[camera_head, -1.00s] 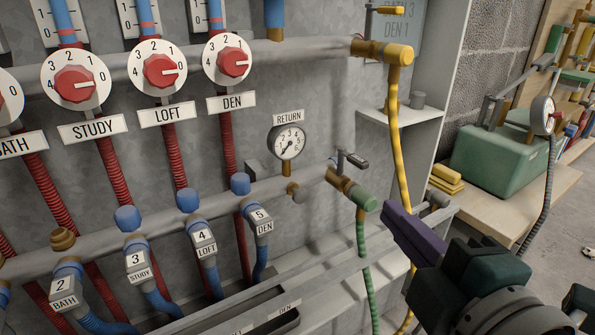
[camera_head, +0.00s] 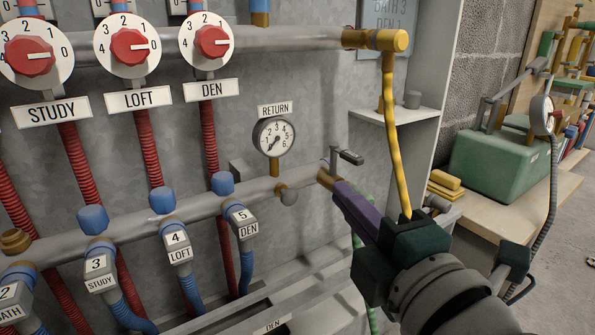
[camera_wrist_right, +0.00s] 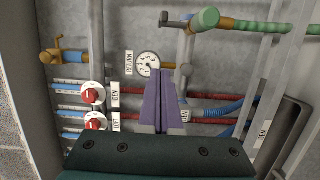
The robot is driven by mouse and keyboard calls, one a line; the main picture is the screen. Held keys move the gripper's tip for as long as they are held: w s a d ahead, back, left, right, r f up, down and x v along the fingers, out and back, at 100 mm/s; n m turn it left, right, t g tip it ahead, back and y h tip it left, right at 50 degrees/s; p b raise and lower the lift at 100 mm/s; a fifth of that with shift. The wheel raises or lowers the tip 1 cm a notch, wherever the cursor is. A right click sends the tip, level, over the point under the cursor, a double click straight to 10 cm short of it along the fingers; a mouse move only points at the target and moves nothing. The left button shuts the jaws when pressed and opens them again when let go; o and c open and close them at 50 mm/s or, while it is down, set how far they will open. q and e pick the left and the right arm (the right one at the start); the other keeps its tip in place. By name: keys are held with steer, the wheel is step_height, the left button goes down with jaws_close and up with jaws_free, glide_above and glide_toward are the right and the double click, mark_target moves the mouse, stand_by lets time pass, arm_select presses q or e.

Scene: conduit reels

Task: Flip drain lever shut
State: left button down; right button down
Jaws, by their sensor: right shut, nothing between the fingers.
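The drain lever (camera_head: 347,157) is a small dark handle on a stem above the brass valve (camera_head: 325,179) at the right end of the lower pipe. A green hose (camera_head: 357,243) hangs below it. In the right wrist view the lever (camera_wrist_right: 164,18) and the valve's green end (camera_wrist_right: 208,18) are at the top, beyond the fingertips. My right gripper (camera_head: 340,190) has its purple fingers shut and empty. In the head view its tips overlap the valve just below the lever; I cannot tell whether they touch. The gripper hides the green end. My left gripper is not in view.
A yellow hose (camera_head: 391,130) hangs from the upper brass valve (camera_head: 385,40), just behind my right gripper. A return gauge (camera_head: 274,137) and numbered pipe valves (camera_head: 178,243) are to the left. A green box (camera_head: 500,160) stands on the bench at right.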

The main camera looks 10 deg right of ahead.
mark_target(352, 157)
steer(key=w+d+b, duration=0.3)
steer(key=w, duration=0.4)
steer(key=shift+w, duration=0.25)
steer(key=shift+d, duration=0.15)
